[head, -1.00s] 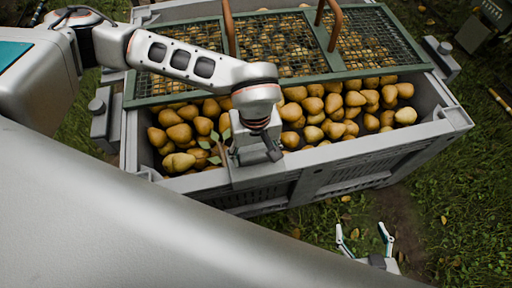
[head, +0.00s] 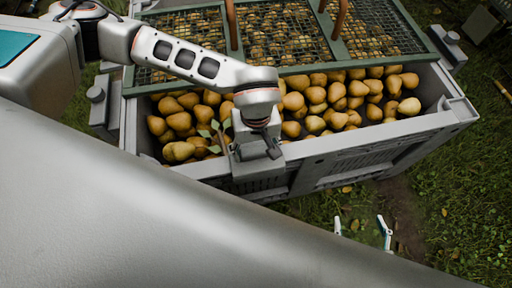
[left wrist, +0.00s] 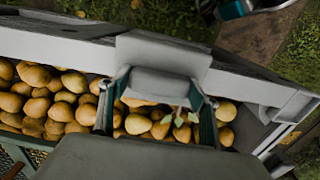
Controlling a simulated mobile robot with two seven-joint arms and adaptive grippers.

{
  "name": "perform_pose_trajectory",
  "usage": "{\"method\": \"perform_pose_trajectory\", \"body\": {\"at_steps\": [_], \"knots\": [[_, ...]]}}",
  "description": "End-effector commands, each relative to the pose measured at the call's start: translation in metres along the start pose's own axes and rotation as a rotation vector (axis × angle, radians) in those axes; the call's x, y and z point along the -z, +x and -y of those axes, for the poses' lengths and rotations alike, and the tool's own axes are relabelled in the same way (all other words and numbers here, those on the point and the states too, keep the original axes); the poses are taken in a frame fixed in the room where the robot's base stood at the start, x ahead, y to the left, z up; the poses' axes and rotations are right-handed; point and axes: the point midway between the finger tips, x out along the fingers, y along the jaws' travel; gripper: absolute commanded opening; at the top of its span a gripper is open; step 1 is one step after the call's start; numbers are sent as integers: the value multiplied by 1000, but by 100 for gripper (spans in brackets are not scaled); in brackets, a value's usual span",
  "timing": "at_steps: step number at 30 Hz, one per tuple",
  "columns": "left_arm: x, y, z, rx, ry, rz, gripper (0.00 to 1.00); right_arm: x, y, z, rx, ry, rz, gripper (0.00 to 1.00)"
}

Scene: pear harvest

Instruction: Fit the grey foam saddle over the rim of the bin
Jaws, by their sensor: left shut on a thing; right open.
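The grey foam saddle (head: 258,168) lies across the near rim of the grey bin (head: 345,143). In the left wrist view the saddle (left wrist: 165,52) spans the rim's width, with a rounded grey part between the fingers on the pear side. My left gripper (head: 258,148) is shut on the saddle from above; its fingers (left wrist: 159,100) stand on either side of it. Whether the saddle is fully seated is hard to tell. My right gripper (head: 361,230) is open and empty, low outside the bin over the grass, partly hidden by my own body.
Pears (head: 330,100) fill the bin just inside the near rim. A leafy sprig (head: 212,135) lies beside my left gripper. A green-framed mesh lid (head: 285,70) with brown handles covers the far part. Grass (head: 450,200) lies outside the bin.

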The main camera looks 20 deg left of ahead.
Motion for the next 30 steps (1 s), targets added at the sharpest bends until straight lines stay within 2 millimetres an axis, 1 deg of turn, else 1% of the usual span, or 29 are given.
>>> {"method": "perform_pose_trajectory", "body": {"at_steps": [6,26,27,28,30], "knots": [[0,1,0,0,0,0,40,-2,0,0,0,0,3,72],[0,6,0,0,0,1,40,3,0,-4,-3,-9,-4,72],[0,6,0,0,0,1,72,3,0,-4,-3,-9,-4,72],[0,6,0,0,0,1,80,3,0,-4,-3,-10,-5,72],[0,6,0,0,0,0,81,3,0,-4,-3,-9,-5,72]]}}
